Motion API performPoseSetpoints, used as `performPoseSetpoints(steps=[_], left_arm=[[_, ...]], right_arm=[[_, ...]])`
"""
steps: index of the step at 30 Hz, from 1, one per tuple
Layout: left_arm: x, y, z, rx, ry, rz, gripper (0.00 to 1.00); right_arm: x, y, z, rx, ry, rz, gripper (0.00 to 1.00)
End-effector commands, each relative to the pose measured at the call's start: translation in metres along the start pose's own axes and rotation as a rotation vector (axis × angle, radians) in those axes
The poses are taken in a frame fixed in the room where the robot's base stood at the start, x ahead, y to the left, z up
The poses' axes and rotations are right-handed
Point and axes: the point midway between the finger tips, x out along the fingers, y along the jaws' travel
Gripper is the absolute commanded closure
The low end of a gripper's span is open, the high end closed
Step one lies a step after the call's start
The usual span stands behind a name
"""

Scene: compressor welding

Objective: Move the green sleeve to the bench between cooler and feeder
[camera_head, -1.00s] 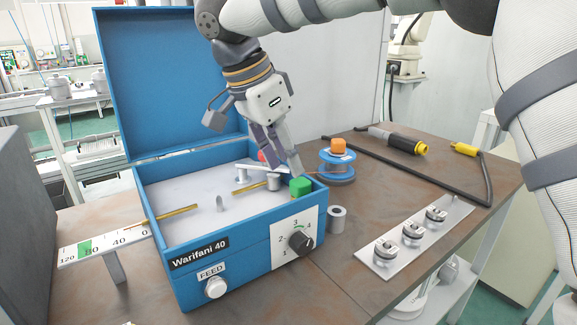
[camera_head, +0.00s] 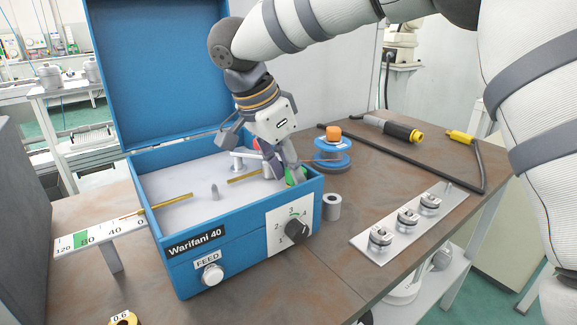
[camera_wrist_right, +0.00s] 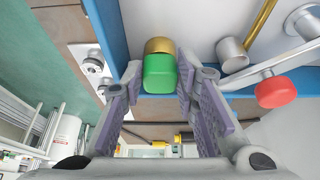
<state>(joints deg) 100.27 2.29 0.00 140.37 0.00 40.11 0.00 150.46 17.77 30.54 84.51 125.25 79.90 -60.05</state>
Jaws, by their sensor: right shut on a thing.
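The green sleeve (camera_head: 293,176) is at the right inner corner of the open blue Warifani 40 box (camera_head: 190,268), partly hidden by my fingers in the head view. In the right wrist view the green sleeve (camera_wrist_right: 160,74) has a gold end and sits between both fingertips. My right gripper (camera_head: 289,170) reaches down into the box and is shut on the sleeve. The box, marked FEED at its front, looks like the feeder. I cannot tell which thing is the cooler. The brown bench (camera_head: 290,290) carries the box. My left gripper is not in view.
A grey metal cylinder (camera_head: 331,207) stands just right of the box. Behind it is a blue spool (camera_head: 335,155) with an orange top. A metal plate (camera_head: 372,244) holds several round fittings. A black cable (camera_head: 440,180) crosses the back right. The bench front is mostly clear.

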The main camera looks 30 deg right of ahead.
Motion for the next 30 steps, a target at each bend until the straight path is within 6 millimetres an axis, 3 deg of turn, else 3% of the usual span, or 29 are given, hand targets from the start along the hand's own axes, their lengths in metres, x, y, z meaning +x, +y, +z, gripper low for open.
performPoseSetpoints(steps=[1, 4, 20, 30], left_arm=[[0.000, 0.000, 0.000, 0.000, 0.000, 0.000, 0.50], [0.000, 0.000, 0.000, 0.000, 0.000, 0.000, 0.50], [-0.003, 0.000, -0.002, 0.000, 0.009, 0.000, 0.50], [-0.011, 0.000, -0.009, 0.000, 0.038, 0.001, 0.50]], right_arm=[[0.000, 0.000, 0.000, 0.000, 0.000, 0.001, 0.77], [0.000, 0.000, 0.000, 0.000, 0.000, 0.001, 1.00], [-0.008, 0.000, -0.004, 0.002, 0.001, -0.002, 1.00], [-0.041, 0.000, -0.017, 0.002, 0.000, -0.005, 1.00]])
